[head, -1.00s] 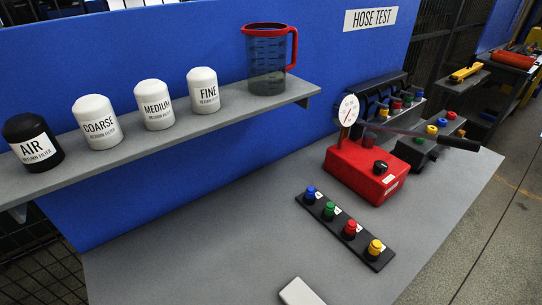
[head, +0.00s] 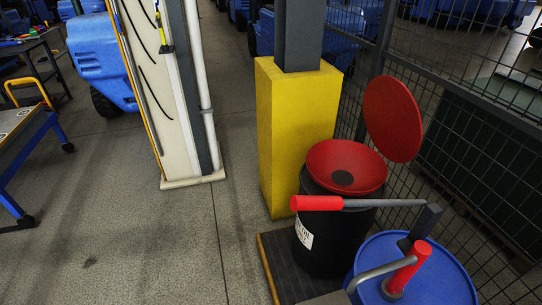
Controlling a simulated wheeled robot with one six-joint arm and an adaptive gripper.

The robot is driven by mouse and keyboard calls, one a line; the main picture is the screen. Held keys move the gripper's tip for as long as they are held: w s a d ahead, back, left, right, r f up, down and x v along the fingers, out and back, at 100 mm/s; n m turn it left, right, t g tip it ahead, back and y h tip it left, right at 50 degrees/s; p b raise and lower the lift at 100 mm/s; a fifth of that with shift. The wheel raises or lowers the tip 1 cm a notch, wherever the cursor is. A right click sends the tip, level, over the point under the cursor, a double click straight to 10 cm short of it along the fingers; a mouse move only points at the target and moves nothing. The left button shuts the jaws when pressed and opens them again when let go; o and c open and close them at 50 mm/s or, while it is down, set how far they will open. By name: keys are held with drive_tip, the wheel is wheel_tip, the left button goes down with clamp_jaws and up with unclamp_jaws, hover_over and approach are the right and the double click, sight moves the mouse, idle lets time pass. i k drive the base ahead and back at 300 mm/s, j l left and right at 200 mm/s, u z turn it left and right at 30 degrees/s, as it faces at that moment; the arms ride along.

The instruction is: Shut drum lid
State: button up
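The drum lid (head: 393,118) is a red round disc. It stands open, raised and tilted above the back right of a wide red funnel (head: 318,160). The funnel sits on top of a black drum (head: 325,245) with a white label, partly cut off by its curve. The funnel's dark centre hole shows, so the drum top is uncovered. My gripper is not in view.
A blue drum (head: 440,275) with a hand pump stands in front at right. Its red-gripped lever (head: 318,203) reaches across the black drum. A yellow post guard (head: 290,130) stands behind left, a wire fence (head: 480,130) at right. Floor at left (head: 130,240) is clear.

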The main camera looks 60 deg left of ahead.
sight(392, 117)
drive_tip(key=u, duration=1.2)
drive_tip(key=i+j, duration=0.2)
drive_tip(key=j, duration=0.15)
drive_tip(key=i+j+z, duration=0.1)
drive_tip(key=j, duration=0.3)
drive_tip(key=i+j, duration=0.25)
drive_tip(key=i+j+z, duration=0.1)
drive_tip(key=j, duration=0.4)
drive_tip(key=i+j, duration=0.25)
drive_tip(key=j, duration=0.15)
drive_tip(key=i+j+z, duration=0.1)
drive_tip(key=j, duration=0.25)
drive_tip(key=i, duration=0.05)
